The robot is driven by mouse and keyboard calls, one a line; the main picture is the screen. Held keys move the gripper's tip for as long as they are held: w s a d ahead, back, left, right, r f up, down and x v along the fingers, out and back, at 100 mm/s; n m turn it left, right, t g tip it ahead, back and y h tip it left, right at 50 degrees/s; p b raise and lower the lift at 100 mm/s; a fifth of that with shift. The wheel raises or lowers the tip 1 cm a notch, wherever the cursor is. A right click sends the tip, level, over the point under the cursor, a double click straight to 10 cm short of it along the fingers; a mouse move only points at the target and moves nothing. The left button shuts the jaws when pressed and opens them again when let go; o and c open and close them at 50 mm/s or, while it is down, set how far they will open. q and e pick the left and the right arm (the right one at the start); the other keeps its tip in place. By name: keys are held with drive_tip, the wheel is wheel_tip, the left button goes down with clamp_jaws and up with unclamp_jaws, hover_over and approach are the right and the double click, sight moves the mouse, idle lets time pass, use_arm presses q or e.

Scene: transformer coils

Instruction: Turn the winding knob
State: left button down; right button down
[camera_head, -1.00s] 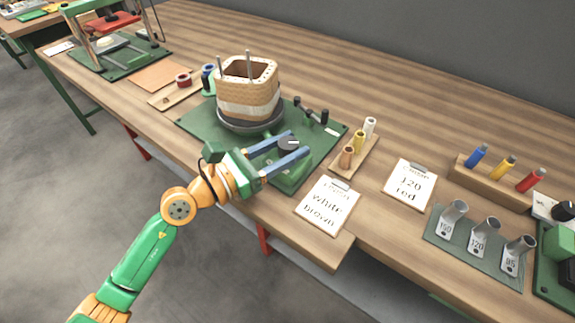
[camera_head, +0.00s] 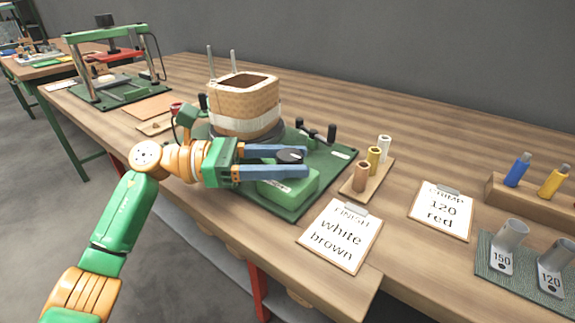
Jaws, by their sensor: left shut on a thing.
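The winding knob (camera_head: 290,156) is a dark round knob with a light pointer mark, on top of a green box (camera_head: 291,190). The box stands at the front of the green machine plate (camera_head: 335,167). My left gripper (camera_head: 306,161) comes in from the left with its blue fingers on either side of the knob, shut on it. Behind the gripper, the tan wound coil (camera_head: 246,103) with a pale band sits on a dark round turntable, partly hidden by my arm. My right gripper is not in view.
A wooden rack with brown, yellow and white spools (camera_head: 373,160) stands right of the plate. A "FINISH white brown" card (camera_head: 340,236) and a "CRIMP 120 red" card (camera_head: 442,212) lie to the right. Screwdriver-like tools (camera_head: 517,169) stand farther right. A press frame (camera_head: 108,62) stands back left.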

use_arm(q)
drive_tip(key=shift+f, duration=0.1)
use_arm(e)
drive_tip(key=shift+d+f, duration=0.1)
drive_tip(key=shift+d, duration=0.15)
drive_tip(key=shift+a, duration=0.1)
use_arm(q)
drive_tip(key=c, duration=0.5)
unclamp_jaws()
drive_tip(key=shift+o, duration=0.9)
drive_tip(key=shift+d, duration=0.15)
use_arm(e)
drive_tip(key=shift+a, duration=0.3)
use_arm(q)
drive_tip(key=a, duration=0.7)
drive_tip(key=shift+b, duration=0.3)
drive_tip(key=shift+a, duration=0.15)
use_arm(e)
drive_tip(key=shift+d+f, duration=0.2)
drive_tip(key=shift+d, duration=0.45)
